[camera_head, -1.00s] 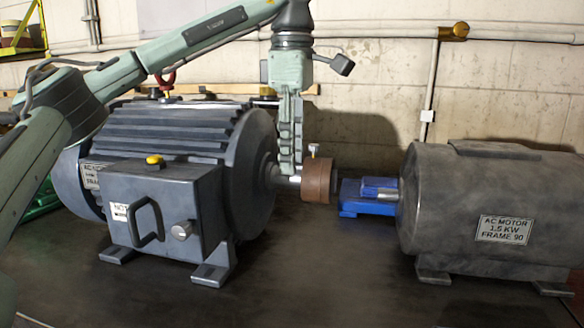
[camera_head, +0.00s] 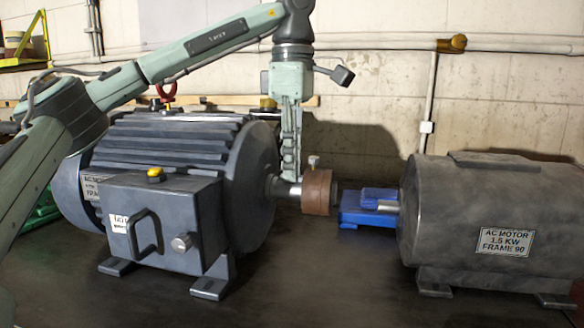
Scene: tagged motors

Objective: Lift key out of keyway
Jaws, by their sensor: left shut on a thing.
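My left gripper (camera_head: 291,176) points straight down at the steel shaft (camera_head: 284,188) of the large dark blue motor (camera_head: 180,133). Its narrow fingers are shut, with the tips at the top of the shaft, between the motor's end face and a brown round hub (camera_head: 317,192). The key and keyway cannot be made out; the fingertips cover that spot. I cannot tell whether the key is seated or raised. My right gripper is not in view.
A small screw stands on top of the hub. To the right, a blue block (camera_head: 365,215) sits before a grey motor (camera_head: 470,210) labelled 1.5 kW. The large motor's box (camera_head: 165,220) has a handle. The dark bench front is clear.

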